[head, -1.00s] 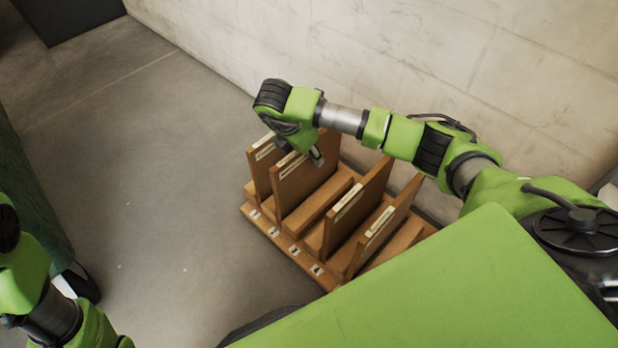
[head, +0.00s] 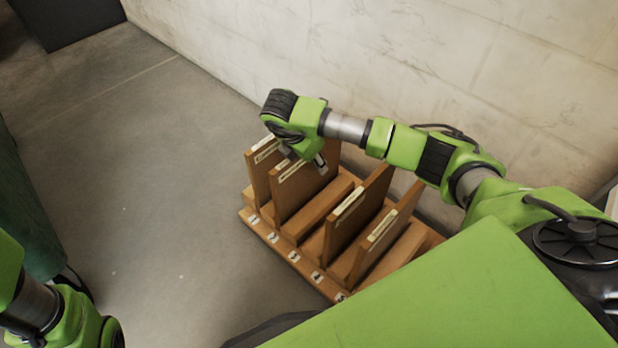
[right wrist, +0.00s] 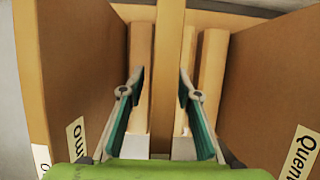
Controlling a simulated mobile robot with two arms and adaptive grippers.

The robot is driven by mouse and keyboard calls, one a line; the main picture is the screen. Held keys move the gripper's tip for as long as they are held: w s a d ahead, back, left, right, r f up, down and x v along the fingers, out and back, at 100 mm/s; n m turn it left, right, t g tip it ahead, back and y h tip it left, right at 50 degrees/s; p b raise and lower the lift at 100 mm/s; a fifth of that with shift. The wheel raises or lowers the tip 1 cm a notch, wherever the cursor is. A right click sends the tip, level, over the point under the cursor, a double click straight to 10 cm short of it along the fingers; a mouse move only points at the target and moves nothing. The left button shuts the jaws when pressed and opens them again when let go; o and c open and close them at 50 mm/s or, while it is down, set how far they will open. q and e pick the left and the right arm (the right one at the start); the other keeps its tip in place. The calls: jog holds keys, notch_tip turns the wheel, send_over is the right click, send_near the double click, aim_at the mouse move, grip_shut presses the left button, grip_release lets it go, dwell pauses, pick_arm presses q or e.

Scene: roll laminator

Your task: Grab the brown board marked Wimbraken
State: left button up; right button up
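Several brown boards with pale labels stand upright in a wooden rack (head: 268,237). In the head view the labels are too small to read, so I cannot tell which board is marked Wimbraken. My right gripper (head: 312,162) is at the top of the second board from the left (head: 291,195). In the right wrist view its two fingers (right wrist: 162,85) are apart, one on each side of this board's top edge (right wrist: 168,60); its label is not readable. The left neighbour board (right wrist: 85,70) shows a partial label, "Omo". The right neighbour board (right wrist: 265,85) shows "Quen". My left gripper is out of view.
A pale wall (head: 420,50) rises close behind the rack. Open grey floor (head: 150,180) lies to the left.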

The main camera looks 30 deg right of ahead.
jog(key=shift+f, duration=0.1)
grip_shut()
dwell(0.4)
